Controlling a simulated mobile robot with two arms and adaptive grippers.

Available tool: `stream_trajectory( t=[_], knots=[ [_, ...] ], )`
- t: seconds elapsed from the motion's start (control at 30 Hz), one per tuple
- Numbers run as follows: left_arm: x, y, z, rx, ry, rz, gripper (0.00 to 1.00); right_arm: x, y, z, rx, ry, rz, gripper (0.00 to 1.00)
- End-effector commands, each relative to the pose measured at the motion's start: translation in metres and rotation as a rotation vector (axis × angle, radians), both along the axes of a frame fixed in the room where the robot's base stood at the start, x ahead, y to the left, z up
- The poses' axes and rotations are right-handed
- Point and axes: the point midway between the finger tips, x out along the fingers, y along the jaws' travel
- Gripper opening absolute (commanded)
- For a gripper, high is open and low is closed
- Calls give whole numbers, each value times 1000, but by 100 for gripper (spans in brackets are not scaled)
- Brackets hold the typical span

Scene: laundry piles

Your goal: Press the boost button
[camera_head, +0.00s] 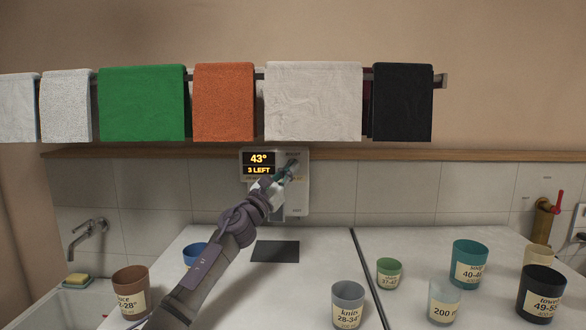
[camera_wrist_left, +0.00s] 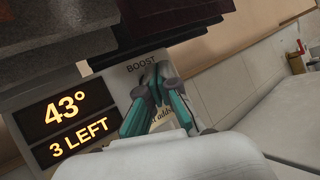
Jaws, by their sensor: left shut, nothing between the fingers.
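The white wall unit (camera_head: 296,208) hangs on the tiles below the shelf in the head view. Its dark display (camera_head: 258,164) reads "43°" and "3 LEFT" in yellow; the same display (camera_wrist_left: 72,128) is large at the left of the left wrist view. The label "BOOST" (camera_wrist_left: 141,66) shows on the unit's face, right above my fingertips. My left gripper (camera_head: 290,168) is shut and empty, at the right part of the unit's face. In the wrist view the gripper (camera_wrist_left: 153,78) covers the area under the label, so the button is hidden. I cannot tell whether the tips touch it.
Towels, including a green one (camera_head: 142,104) and an orange one (camera_head: 223,102), hang on a rail above the unit. Several labelled cups, such as a teal one (camera_head: 469,258) and a brown one (camera_head: 130,285), stand on the counter. A dark mat (camera_head: 275,251) lies below the unit.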

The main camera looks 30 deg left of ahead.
Motion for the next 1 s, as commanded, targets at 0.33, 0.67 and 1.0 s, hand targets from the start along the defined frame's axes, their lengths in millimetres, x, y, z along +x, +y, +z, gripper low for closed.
stream_trajectory(
  t=[0.33,0.67,1.0],
  knots=[
    [0,0,0,0,0,0,0,1,1,0,0,-1,0,40],
    [3,3,-1,0,1,1,0,1,2,-4,2,-2,0,40],
    [7,5,0,-1,0,2,0,1,3,-7,3,-1,0,40]
  ],
)
